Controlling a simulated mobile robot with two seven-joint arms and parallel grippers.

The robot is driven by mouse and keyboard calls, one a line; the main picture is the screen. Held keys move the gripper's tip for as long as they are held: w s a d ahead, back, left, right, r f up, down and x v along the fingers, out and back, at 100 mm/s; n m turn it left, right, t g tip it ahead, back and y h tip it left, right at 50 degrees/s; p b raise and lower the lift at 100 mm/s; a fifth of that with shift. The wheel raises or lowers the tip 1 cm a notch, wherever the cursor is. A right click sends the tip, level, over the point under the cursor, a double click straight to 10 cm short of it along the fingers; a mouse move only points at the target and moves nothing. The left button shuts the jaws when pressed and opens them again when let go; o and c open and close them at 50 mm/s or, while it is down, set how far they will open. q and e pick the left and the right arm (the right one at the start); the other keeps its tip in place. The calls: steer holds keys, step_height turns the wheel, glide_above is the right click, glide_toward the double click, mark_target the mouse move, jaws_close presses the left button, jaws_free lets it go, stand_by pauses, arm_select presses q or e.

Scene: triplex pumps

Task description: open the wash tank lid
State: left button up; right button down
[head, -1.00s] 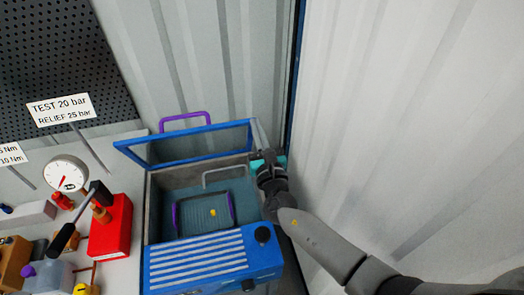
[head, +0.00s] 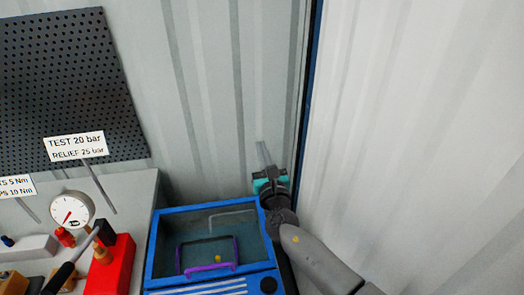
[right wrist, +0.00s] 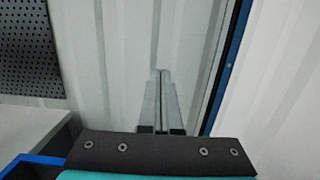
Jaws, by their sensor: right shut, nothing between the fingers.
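The wash tank lid (head: 205,208), a clear pane in a blue frame, lies down flat over the tank. Its purple handle (head: 209,267) is at the front edge. Through the pane I see the tank inside and a small yellow thing. My right gripper (head: 261,153) is shut and empty, behind the tank's back right corner and apart from the handle. In the right wrist view its fingers (right wrist: 162,90) are together in front of the wall. A blue frame corner (right wrist: 30,162) shows at lower left there. My left gripper is not in view.
A corrugated wall (head: 225,90) stands close behind the tank, and another wall (head: 420,120) on the right. The bench at left holds a gauge (head: 71,210), a red block (head: 110,268) and a sign (head: 76,146) on a post.

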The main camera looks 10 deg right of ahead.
steer(key=shift+s, duration=0.1)
stand_by(0.7)
steer(key=s+f+b, duration=0.1)
steer(key=s+f, duration=0.1)
steer(key=s, duration=1.3)
steer(key=shift+d, duration=0.1)
